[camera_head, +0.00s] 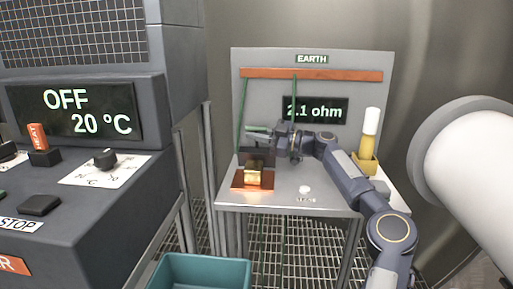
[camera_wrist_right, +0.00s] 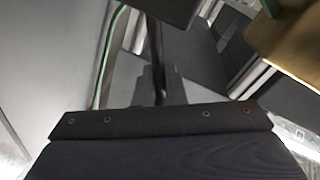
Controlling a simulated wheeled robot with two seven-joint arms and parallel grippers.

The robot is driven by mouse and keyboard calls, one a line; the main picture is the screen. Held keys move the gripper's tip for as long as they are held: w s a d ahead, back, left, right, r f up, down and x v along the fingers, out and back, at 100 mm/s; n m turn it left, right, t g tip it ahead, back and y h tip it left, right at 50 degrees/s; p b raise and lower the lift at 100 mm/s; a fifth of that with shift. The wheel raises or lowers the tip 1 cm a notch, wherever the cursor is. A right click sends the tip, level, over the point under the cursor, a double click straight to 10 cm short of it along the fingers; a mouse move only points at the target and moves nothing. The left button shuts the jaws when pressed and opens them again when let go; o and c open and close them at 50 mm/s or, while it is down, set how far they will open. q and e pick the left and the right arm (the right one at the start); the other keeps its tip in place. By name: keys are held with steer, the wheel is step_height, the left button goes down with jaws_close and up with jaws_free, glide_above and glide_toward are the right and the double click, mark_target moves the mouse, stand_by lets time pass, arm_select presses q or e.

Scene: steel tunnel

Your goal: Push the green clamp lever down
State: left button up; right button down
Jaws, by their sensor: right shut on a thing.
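The brass clamp block (camera_head: 254,172) stands on a copper plate (camera_head: 243,184) at the left of the grey bench. The green clamp lever (camera_head: 257,130) shows as a small pale green piece above the block, mostly covered by dark gripper parts. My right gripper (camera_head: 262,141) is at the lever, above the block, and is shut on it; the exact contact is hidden. In the right wrist view a green piece (camera_wrist_right: 287,8) and a brass surface (camera_wrist_right: 296,48) show at the upper right, beside dark gripper parts. My left gripper is not in view.
A panel marked EARTH (camera_head: 312,59) with a copper bar (camera_head: 320,75) and green wires stands behind. Its display (camera_head: 315,110) reads 2.1 ohm. A yellow and white tool (camera_head: 369,134) stands at right. A teal bin (camera_head: 200,272) is below; a control console (camera_head: 90,215) is at left.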

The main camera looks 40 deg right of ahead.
stand_by(0.4)
steer(key=c, duration=1.6)
jaws_free()
steer(key=shift+s, duration=0.1)
steer(key=shift+v, duration=3.8)
